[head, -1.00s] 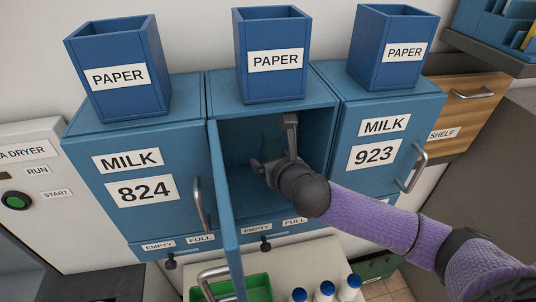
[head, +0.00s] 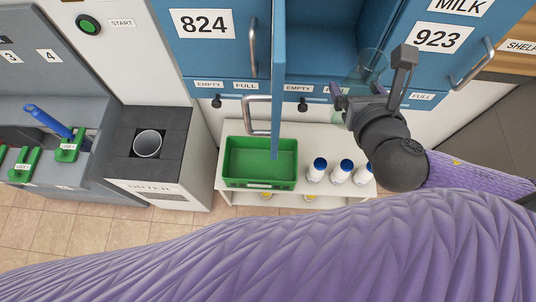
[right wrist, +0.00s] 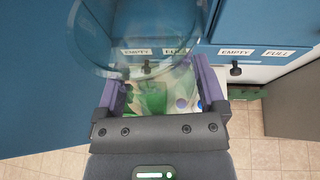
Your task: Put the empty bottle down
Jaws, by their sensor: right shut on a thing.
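A clear, see-through empty bottle (head: 371,64) is held by my right gripper (head: 368,92), in front of the milk boxes near the FULL label. My right gripper is shut on it. In the right wrist view the clear glass of the bottle (right wrist: 140,40) rises between the purple fingers (right wrist: 160,88) and fills the top of the picture. A green crate (head: 262,184) stands on a white low shelf, left of and below the gripper, and looks empty. My left gripper is not in view.
The middle milk box (head: 325,30) is open, its blue door (head: 278,80) sticking out above the crate. White bottles with blue caps (head: 316,172) stand on the white shelf (head: 250,200) right of the crate. My purple arm link crosses the bottom.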

